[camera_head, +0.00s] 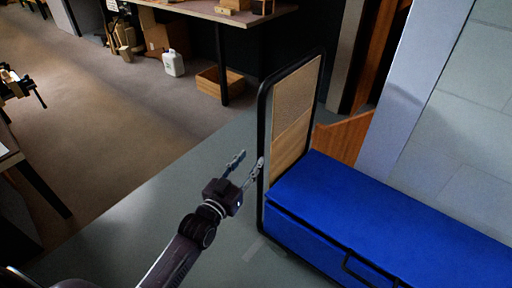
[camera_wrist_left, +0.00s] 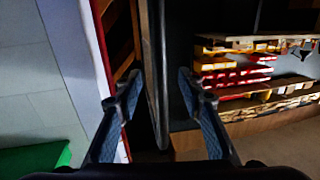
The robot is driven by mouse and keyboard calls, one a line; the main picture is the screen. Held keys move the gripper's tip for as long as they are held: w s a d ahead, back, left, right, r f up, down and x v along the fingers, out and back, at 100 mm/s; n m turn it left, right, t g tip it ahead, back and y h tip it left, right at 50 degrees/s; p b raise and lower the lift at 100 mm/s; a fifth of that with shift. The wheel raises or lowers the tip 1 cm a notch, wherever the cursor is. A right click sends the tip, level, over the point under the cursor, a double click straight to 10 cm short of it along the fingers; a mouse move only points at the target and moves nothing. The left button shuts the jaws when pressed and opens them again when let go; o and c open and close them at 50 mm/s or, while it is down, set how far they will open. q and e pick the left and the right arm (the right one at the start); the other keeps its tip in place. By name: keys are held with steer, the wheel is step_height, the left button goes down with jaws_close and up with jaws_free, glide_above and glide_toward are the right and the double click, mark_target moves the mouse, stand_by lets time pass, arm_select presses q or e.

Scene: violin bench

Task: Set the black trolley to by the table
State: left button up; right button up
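An upright black rounded frame (camera_head: 262,130), which appears to be the black trolley's handle, stands right of centre in the head view, with tan and wood panels inside it. A blue case (camera_head: 400,215) lies against its right side. The trolley's base is hidden. My left gripper (camera_head: 247,164) is at the frame's left edge, its two fingers spread. In the left wrist view, a dark upright bar (camera_wrist_left: 153,75), likely that frame, shows between the spread fingers (camera_wrist_left: 158,98), with gaps visible at both sides. My right gripper is not in view.
A workbench (camera_head: 215,12) stands at the back, with a wooden crate (camera_head: 220,82) and a white jug (camera_head: 173,63) on the floor by it. Another table edge (camera_head: 12,155) is at far left. Open floor (camera_head: 110,125) lies between. A pale post (camera_head: 415,80) stands behind the blue case.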

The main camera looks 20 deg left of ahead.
mark_target(259, 147)
arm_select(q)
steer(key=shift+w+d+r, duration=0.15)
steer(key=shift+w+r, duration=0.35)
steer(key=shift+w+d+f+b, duration=0.1)
steer(key=shift+w+d+b, duration=0.1)
steer(key=shift+w, duration=0.9)
steer(key=shift+w+d+r+b, duration=0.1)
steer(key=shift+w+d+b, duration=0.05)
steer(key=shift+w, duration=1)
steer(key=shift+w+d+f+b, duration=0.1)
steer(key=shift+w+d+b, duration=0.1)
steer(key=shift+w, duration=0.9)
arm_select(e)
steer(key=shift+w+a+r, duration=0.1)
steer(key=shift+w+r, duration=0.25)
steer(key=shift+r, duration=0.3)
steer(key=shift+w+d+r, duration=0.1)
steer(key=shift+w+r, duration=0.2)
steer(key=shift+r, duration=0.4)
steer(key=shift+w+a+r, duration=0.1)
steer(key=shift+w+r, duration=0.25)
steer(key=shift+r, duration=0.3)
arm_select(q)
steer(key=shift+c, duration=0.7)
jaws_close()
